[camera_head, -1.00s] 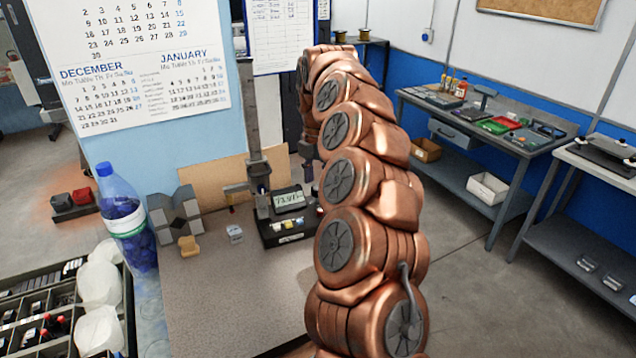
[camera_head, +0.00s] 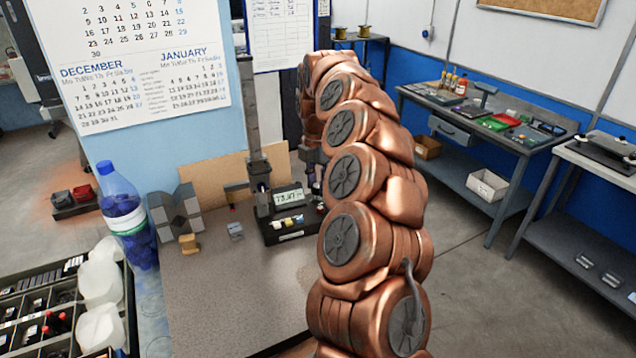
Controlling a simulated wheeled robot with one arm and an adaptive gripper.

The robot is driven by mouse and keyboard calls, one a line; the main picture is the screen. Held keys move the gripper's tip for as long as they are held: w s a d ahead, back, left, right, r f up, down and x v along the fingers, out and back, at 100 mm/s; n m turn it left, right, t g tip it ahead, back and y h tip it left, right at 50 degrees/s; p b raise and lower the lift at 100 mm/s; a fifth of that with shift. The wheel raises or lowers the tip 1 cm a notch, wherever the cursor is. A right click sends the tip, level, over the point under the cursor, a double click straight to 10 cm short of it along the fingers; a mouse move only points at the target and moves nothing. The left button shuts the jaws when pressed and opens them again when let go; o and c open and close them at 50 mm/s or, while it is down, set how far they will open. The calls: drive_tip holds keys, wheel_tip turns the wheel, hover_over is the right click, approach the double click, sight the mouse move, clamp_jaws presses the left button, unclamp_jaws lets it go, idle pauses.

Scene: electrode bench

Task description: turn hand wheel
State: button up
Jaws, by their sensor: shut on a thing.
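A dark bench stand with a tall grey column (camera_head: 251,110) and a small lit display (camera_head: 289,197) stands on the grey bench top, left of my arm. Small yellow, white and blue buttons sit below the display. My copper arm rises on the right and bends over at the top. My gripper (camera_head: 310,160) shows only as a dark sliver beside the stand's right side, mostly hidden behind the arm. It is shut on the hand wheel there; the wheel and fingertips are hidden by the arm.
Left of the stand are a grey V-shaped block (camera_head: 177,214), a small tan block (camera_head: 189,244), a grey-blue block (camera_head: 235,231) and a blue bottle (camera_head: 125,215). A parts tray (camera_head: 40,275) lies lower left. The front bench top (camera_head: 235,300) is clear.

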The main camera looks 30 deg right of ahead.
drive_tip(key=shift+c, duration=1.4)
drive_tip(key=shift+m+b, duration=0.35)
drive_tip(key=shift+m, duration=0.05)
